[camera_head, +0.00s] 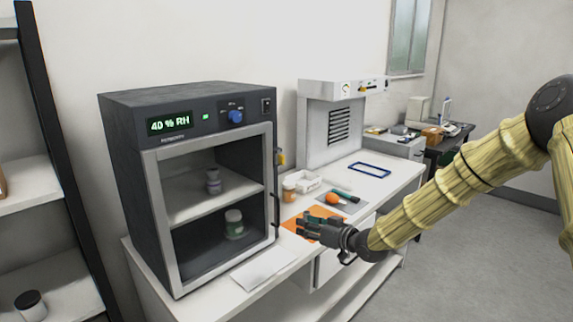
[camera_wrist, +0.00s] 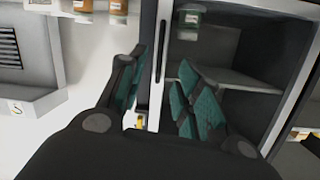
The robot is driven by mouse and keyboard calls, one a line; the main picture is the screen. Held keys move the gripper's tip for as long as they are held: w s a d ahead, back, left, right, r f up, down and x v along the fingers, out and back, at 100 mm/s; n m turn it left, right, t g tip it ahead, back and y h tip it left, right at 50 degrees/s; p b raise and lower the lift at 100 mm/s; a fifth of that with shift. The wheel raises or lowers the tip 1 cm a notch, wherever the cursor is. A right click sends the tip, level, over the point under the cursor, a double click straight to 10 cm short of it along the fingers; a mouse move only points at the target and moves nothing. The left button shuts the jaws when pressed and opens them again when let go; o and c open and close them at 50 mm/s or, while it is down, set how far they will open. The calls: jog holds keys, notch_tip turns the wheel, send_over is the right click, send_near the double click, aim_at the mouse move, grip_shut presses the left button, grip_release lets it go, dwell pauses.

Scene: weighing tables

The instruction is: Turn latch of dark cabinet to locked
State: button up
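The dark cabinet (camera_head: 122,170) stands on the white bench at left, its glass door with light frame looking shut. Its yellow latch (camera_head: 281,158) is on the door's right edge, above the dark door handle (camera_head: 276,212). In the wrist view the latch (camera_wrist: 140,122) shows small and partly hidden between my fingers, so its setting cannot be told. The handle (camera_wrist: 159,55) runs along the door edge there. My gripper (camera_head: 303,225) is open and empty, right of the door and lower than the latch, apart from it.
A container (camera_head: 234,224) and a smaller one (camera_head: 213,181) stand inside the cabinet. An orange mat (camera_head: 312,232), an orange-brown jar (camera_head: 289,190) and a white tray (camera_head: 306,181) lie on the bench near my gripper. A white hooded unit (camera_head: 318,130) stands behind. The floor at right is clear.

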aim_at(284, 158)
jog(key=w+r+n+t+y, duration=0.1)
jog(key=w+r+n+y, duration=0.3)
jog(key=r, duration=1.3)
jog(key=shift+m+h, duration=0.6)
jog(key=shift+h, duration=0.2)
jog(key=p+x, duration=0.1)
jog(key=x, duration=0.2)
jog(key=p+x, duration=0.2)
jog(key=x, duration=0.2)
jog(key=w+d+p+x, duration=0.1)
jog(key=x, duration=0.2)
jog(key=shift+w+a+r, duration=0.15)
jog(key=shift+w+a, duration=0.1)
jog(key=shift+w, duration=0.05)
grip_shut()
